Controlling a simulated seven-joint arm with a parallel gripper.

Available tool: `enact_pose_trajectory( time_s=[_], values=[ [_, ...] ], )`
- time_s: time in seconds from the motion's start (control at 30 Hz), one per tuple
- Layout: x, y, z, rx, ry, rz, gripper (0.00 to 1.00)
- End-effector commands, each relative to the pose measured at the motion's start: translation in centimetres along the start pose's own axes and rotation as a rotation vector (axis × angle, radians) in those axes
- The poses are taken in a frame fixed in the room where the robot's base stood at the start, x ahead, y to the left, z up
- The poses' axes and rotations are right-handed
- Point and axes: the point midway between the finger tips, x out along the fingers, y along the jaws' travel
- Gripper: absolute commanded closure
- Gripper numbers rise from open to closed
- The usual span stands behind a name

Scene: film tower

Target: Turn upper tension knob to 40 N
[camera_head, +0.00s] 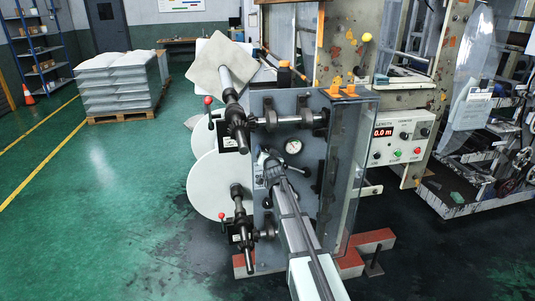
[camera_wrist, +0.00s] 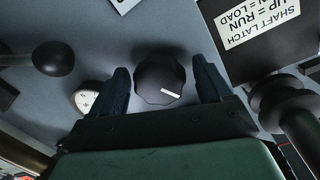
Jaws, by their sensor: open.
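A black, lobed knob (camera_wrist: 158,82) with a white pointer line sits on the grey panel in the wrist view. The line points toward the lower right of that picture. No scale numbers are readable around it. My gripper (camera_wrist: 164,72) is open, with one finger on each side of the knob and a gap showing on both sides. In the head view my gripper (camera_head: 267,163) is in front of the grey machine panel (camera_head: 268,104), left of and below a round gauge (camera_head: 293,147). The knob is not distinguishable there.
The wrist view shows a black ball-ended lever (camera_wrist: 52,58), a shaft latch label (camera_wrist: 258,20) and a dark roller part (camera_wrist: 290,105) on the right. In the head view, an upper shaft (camera_head: 235,118) and a lower shaft (camera_head: 240,222) stick out. A clear guard (camera_head: 352,170) stands right.

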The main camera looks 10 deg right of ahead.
Motion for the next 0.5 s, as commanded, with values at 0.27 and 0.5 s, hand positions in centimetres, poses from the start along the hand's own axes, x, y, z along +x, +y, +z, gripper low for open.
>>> enact_pose_trajectory(
  time_s=[0.27, 0.5],
  values=[
    [-1.2, 0.0, 0.0, 0.0, 0.001, 0.0, 0.21],
    [-4.6, 0.0, 0.0, 0.001, 0.001, 0.0, 0.21]
  ],
)
